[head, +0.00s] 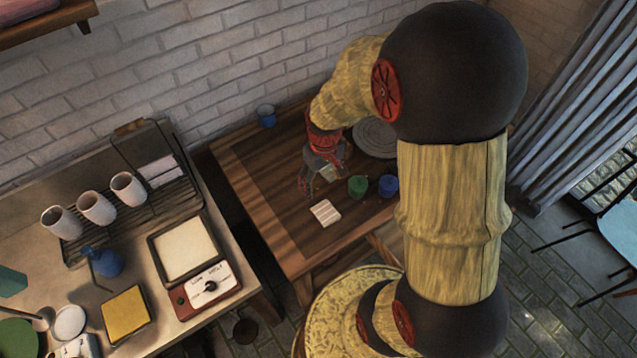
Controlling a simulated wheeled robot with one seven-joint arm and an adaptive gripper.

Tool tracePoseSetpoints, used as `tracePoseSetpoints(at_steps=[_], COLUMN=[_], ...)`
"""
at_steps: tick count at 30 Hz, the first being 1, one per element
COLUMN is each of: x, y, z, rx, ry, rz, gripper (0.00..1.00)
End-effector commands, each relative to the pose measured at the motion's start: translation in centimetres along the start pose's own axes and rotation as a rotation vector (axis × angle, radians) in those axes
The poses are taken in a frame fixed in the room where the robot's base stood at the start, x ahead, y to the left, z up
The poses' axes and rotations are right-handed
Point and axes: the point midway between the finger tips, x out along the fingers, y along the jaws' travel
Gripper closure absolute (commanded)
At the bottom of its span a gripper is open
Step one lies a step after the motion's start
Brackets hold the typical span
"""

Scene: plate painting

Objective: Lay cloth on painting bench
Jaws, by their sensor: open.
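The painting bench (262,205) is a dark wooden table against the brick wall. A pale, folded-looking piece with stripes (325,212), perhaps the cloth, lies flat near its front edge. My gripper (318,186) is open, low over the bench and just behind that piece, apart from it. A small pale green patch (328,172) shows between or under the fingers; I cannot tell whether it is cloth or touches them. My arm hides the right part of the bench.
A green pot (357,186) and a blue pot (388,185) stand right of my gripper. A grey round plate (376,138) lies behind them, and a blue cup (266,115) stands at the back left. A counter with white cups (96,207) is at left.

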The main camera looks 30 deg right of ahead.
Motion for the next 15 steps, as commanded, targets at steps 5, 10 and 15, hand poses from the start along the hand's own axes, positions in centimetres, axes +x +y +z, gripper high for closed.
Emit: tracePoseSetpoints(at_steps=[5,10,15], x=[-10.8,-19.0,-24.0], y=[-3.5,-6.9,-9.2], z=[0.4,3.8,7.9], rx=[0.004,0.013,0.023], ry=[0.142,0.268,0.371], rz=[0.025,0.024,0.008], gripper=[0.30,0.30,0.30])
